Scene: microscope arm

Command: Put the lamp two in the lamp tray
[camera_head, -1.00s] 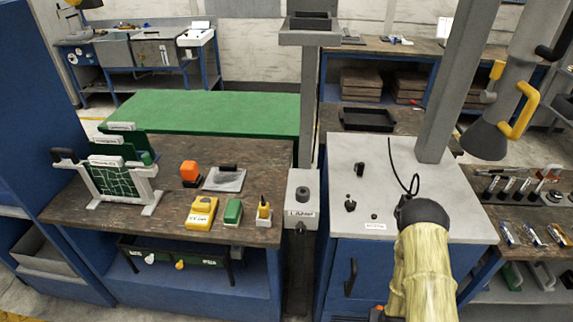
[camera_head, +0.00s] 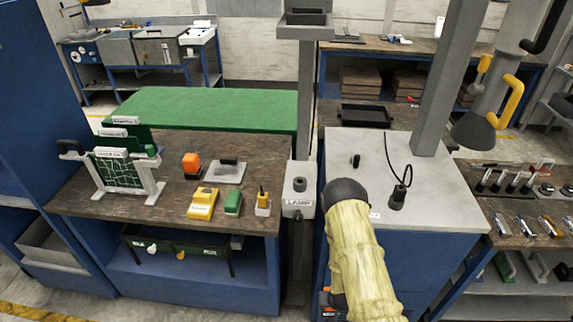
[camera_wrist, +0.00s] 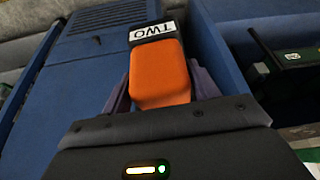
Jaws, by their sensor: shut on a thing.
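Lamp two (camera_wrist: 160,72) is an orange block with a dark end and a white label reading TWO. It fills the middle of the wrist view. My gripper (camera_wrist: 162,88) is shut on it, with a dark finger on each side. In the head view my arm's pale yellow sleeve hides most of the gripper area, and only a small orange patch shows left of the sleeve. No tray is clearly marked as the lamp tray. A grey box (camera_head: 298,204) on the post has a label that seems to read LAMP.
The wooden workbench (camera_head: 120,212) carries an orange-topped item (camera_head: 192,164), a grey plate (camera_head: 229,173), yellow and green blocks and a green board in a stand. A dark tray (camera_head: 180,246) hangs under it. A grey-topped cabinet (camera_head: 425,170) stands right. A black tray (camera_head: 366,117) lies behind.

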